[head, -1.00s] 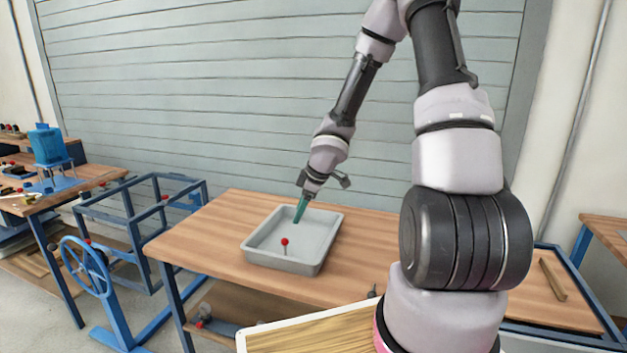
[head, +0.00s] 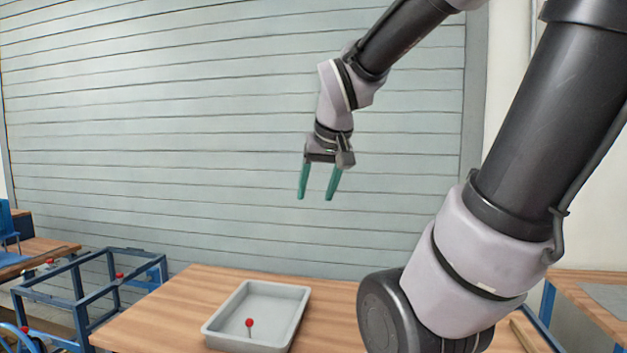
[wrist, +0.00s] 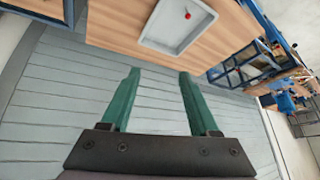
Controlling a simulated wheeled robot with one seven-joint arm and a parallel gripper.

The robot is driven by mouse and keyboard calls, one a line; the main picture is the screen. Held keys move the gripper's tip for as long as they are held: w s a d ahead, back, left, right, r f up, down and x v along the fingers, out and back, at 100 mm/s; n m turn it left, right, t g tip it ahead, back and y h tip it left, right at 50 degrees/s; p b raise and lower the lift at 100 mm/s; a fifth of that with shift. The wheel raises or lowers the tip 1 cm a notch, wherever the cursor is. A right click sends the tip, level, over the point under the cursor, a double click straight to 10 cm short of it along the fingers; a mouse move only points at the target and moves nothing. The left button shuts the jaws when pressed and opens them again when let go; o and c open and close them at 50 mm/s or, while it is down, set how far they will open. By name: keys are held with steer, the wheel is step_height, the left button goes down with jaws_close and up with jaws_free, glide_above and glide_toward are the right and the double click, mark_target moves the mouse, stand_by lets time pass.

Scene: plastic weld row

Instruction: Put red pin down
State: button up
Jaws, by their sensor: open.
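The red pin (head: 249,323), with a round red head on a thin shaft, stands in the grey tray (head: 301,306) on the wooden table. In the wrist view the red pin (wrist: 187,15) shows as a small red dot inside the tray (wrist: 211,17). My gripper (head: 317,197) is open and empty, raised high above the table and clear of the tray. Its two green fingers are spread apart in the wrist view (wrist: 157,75), with nothing between them.
The wooden table (head: 176,297) is bare around the tray. A blue metal frame (head: 65,292) with small red knobs stands left of the table. The grey slatted wall (head: 200,130) is behind. Another wooden table (head: 590,284) stands at the right.

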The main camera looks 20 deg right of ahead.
steer(key=s+a+r+m+y, duration=0.1)
steer(key=s+a+r+y, duration=0.1)
steer(key=s, duration=0.3)
steer(key=shift+a+r+m+t, duration=0.3)
steer(key=shift+a+r+m, duration=0.1)
steer(key=shift+a, duration=0.05)
